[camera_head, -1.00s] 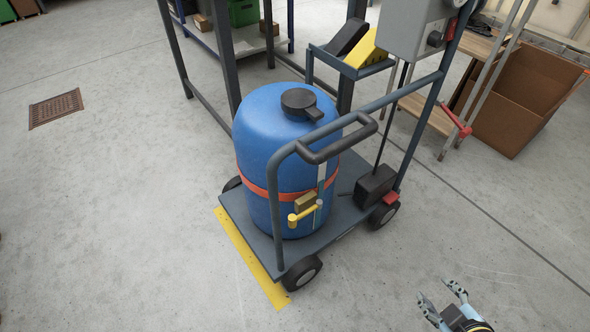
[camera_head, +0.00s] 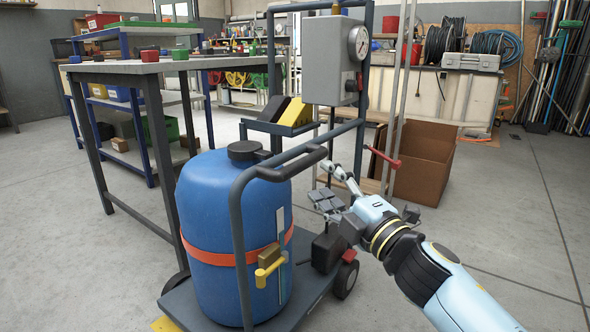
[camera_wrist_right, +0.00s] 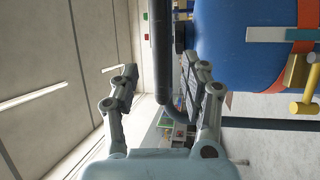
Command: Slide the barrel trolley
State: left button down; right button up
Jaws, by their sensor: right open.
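The barrel trolley has a dark grey deck (camera_head: 312,292), black wheels and a tubular frame with a black push handle (camera_head: 293,165). A blue barrel (camera_head: 203,215) with a black cap and an orange strap stands upright on the deck. My right gripper (camera_head: 330,186) is open, just right of the push handle in the head view. In the right wrist view, the dark handle bar (camera_wrist_right: 161,60) appears between the spread fingers of the right gripper (camera_wrist_right: 160,88); contact cannot be told. The left gripper is out of view.
A grey gauge box (camera_head: 332,68) is mounted on the frame. A grey workbench (camera_head: 165,66) stands behind and left of the barrel. A cardboard box (camera_head: 425,170) is behind my right arm. Open concrete floor lies at right. A bit of yellow floor marking (camera_head: 165,325) shows bottom left.

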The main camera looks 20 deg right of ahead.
aim_at(308, 166)
jog(key=x, duration=0.8)
jog(key=shift+w, duration=0.15)
jog(key=shift+c, duration=0.4)
grip_shut()
